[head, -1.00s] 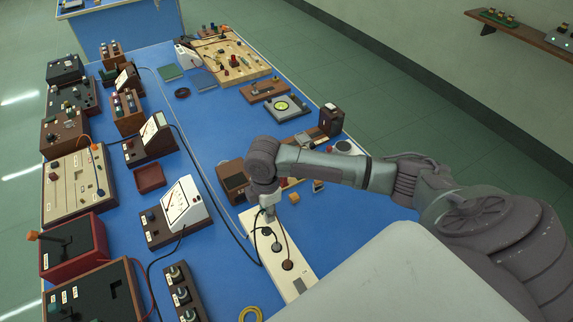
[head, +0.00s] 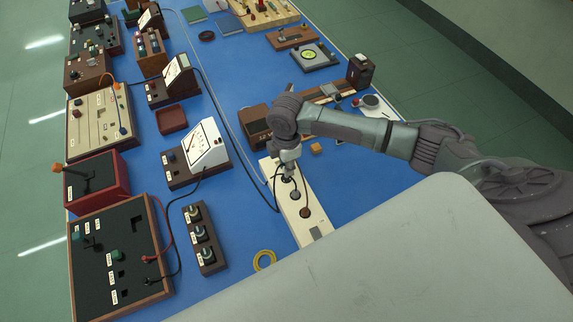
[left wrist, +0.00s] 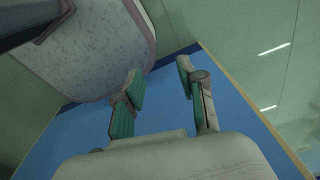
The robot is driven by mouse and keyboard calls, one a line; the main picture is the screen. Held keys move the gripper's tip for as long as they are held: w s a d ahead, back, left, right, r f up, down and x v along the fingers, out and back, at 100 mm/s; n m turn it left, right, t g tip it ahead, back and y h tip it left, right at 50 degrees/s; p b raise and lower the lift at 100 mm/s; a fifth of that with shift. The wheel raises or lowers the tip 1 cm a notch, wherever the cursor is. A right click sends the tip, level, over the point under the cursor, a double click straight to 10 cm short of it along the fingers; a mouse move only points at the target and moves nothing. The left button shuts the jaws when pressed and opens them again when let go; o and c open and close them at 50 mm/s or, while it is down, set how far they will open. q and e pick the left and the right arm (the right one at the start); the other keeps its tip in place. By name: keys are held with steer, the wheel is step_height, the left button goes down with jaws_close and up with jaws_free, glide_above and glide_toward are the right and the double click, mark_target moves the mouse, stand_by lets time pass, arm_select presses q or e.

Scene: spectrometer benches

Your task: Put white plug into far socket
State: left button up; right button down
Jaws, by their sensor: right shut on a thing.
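A long cream socket strip (head: 318,230) lies on the blue bench in the head view, with dark round sockets or plugs along it and black cords running beside it. My right gripper (head: 287,172) is over the far part of the strip, pointing down and shut. The white plug in it is mostly hidden by the fingers, and I cannot tell whether it touches the far socket. The far end of the strip is partly covered by the gripper. My left gripper (left wrist: 160,78) is open and empty in the left wrist view.
A white-faced meter (head: 207,146) and a dark three-knob box (head: 206,238) stand left of the strip. A yellow ring (head: 264,260) lies near its front. A brown box (head: 255,123) is beyond it, and a small orange block (head: 316,148) is to its right.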

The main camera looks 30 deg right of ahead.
steer(key=shift+f+b, duration=0.65)
steer(key=shift+f, duration=0.2)
arm_select(q)
steer(key=shift+w+d+f+b, duration=0.15)
steer(key=shift+d+f, duration=0.15)
steer(key=shift+f, duration=0.3)
steer(key=shift+d+f+b, duration=0.15)
steer(key=shift+d+f, duration=0.15)
steer(key=shift+f, duration=0.25)
arm_select(e)
steer(key=shift+f, duration=0.9)
steer(key=c, duration=0.9)
jaws_free()
steer(key=shift+c, duration=0.2)
steer(key=shift+r, duration=0.25)
arm_select(q)
steer(key=shift+a, duration=0.2)
arm_select(e)
step_height(320, 180, up, 12)
steer(key=shift+f, duration=0.2)
